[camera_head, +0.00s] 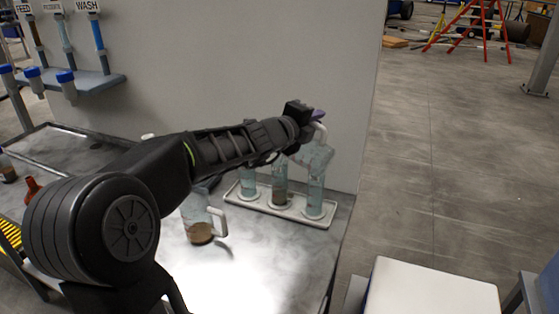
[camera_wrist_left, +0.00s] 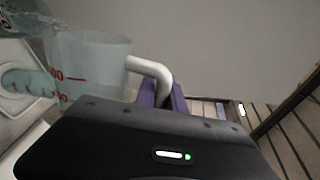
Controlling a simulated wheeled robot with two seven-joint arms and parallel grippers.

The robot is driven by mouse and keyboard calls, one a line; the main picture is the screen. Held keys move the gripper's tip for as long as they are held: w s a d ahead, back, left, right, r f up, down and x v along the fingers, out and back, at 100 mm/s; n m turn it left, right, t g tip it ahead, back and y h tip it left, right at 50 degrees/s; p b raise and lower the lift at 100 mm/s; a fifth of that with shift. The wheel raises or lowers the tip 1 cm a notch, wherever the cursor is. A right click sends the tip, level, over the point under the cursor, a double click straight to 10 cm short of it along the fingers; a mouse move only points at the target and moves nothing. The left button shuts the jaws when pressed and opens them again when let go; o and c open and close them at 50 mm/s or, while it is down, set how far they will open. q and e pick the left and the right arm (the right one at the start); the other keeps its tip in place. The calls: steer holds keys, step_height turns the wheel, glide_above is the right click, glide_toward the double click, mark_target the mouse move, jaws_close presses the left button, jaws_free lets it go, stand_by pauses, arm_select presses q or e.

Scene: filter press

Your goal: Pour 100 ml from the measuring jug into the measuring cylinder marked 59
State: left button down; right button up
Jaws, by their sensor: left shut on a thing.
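My left gripper (camera_head: 316,117) is shut on the white handle of a clear measuring jug (camera_head: 312,152). In the left wrist view the purple fingers (camera_wrist_left: 165,92) grip the handle, and the jug (camera_wrist_left: 95,62) shows red marks and pale liquid toward its top-left end. The jug is tilted above the right end of a white tray (camera_head: 276,207). I cannot read the number 59, nor tell whether liquid is flowing. My right gripper is out of view.
A second jug (camera_head: 199,230) with brown contents stands on the grey bench (camera_head: 255,262), left of the tray. A pale wall (camera_head: 300,60) rises close behind. The bench ends just right of the tray. Labelled tubes (camera_head: 99,38) hang at upper left.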

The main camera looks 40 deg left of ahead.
arm_select(q)
steer(key=shift+a+f+n+p, duration=0.15)
steer(key=shift+a+n+p, duration=0.6)
steer(key=shift+p, duration=0.7)
steer(key=shift+f+b, duration=0.15)
steer(key=shift+b, duration=0.15)
steer(key=d+m+b, duration=0.1)
steer(key=b, duration=0.1)
steer(key=d+m+b, duration=0.1)
steer(key=b, duration=0.2)
steer(key=shift+d+f, duration=0.2)
steer(key=shift+f, duration=0.15)
steer(key=shift+d+r+m+y+b, duration=0.35)
steer(key=shift+d+r+b, duration=0.15)
steer(key=shift+d+r, duration=0.3)
steer(key=shift+a, duration=0.15)
